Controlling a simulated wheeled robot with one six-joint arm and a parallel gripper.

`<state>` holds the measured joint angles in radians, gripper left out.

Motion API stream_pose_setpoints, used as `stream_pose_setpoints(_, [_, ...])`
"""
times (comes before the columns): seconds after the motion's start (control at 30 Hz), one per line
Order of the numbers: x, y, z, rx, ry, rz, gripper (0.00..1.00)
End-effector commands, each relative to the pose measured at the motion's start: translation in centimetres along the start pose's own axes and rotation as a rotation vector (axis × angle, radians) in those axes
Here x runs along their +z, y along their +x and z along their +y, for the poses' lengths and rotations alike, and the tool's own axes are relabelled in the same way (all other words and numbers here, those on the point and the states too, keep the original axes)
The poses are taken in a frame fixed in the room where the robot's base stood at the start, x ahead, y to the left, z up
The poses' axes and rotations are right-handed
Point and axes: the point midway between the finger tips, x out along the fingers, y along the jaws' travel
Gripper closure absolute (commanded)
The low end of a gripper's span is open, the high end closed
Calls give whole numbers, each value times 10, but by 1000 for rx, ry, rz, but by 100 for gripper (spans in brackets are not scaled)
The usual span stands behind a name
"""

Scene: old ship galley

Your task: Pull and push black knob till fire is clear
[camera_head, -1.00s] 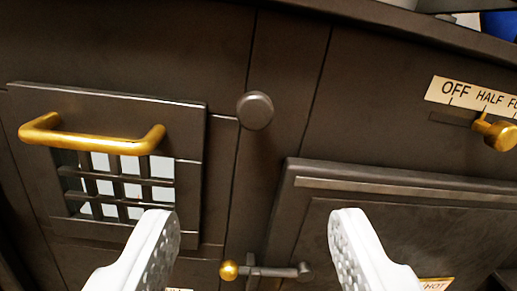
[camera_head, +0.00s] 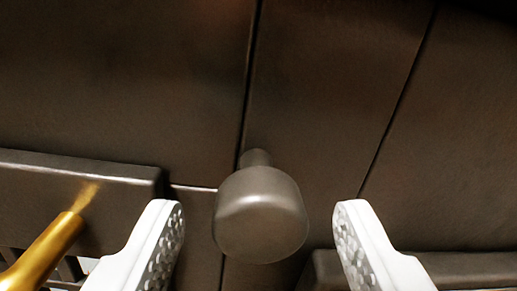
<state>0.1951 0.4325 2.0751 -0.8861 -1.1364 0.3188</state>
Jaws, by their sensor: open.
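The black knob (camera_head: 260,215) is a rounded dark knob on a short stem, standing out from the dark front panel near the middle of the view. My gripper (camera_head: 259,225) is open, with one white finger to the left of the knob and one to the right. There is a gap between each finger and the knob, and neither visibly touches it. No fire shows in this view.
A brass handle (camera_head: 42,252) on a dark grated door (camera_head: 85,180) is at the lower left, close to my left finger. A raised dark panel edge (camera_head: 335,270) is at the lower right. The panel above the knob is bare.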

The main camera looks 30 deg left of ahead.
Motion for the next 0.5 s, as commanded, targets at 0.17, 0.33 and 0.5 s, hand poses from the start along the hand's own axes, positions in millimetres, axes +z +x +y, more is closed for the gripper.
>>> stream_pose_setpoints(0.17, [0, 20, 0, -1, 0, -1, 46])
stream_pose_setpoints(0.33, [0, 26, 0, 0, 0, -1, 46])
stream_pose_setpoints(0.5, [0, 27, 0, 1, 0, -1, 46])
